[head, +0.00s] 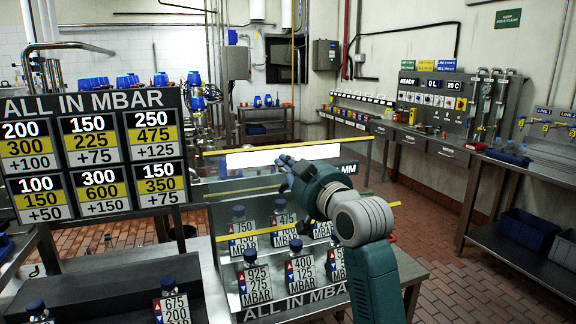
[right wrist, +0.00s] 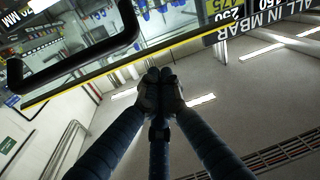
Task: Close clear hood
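The clear hood (head: 232,173) stands over the valve bench in the head view. It is a see-through panel with yellow edge strips; its exact tilt is hard to tell. In the right wrist view its yellow edge (right wrist: 105,73) runs diagonally, with a black bar handle (right wrist: 98,62) at upper left. My right gripper (head: 284,163) is in front of the hood in the head view, partly hidden by its own wrist. In the right wrist view its fingertips (right wrist: 160,76) are together with nothing visible between them, below the yellow edge and apart from the handle. My left gripper is not in view.
Blue-capped valves with number plates (head: 256,285) fill the bench under the panel. A sign board reading "ALL IN MBAR" (head: 92,104) stands at left. A side bench (head: 430,140) lines the right wall. The tiled floor (head: 465,275) at right is clear.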

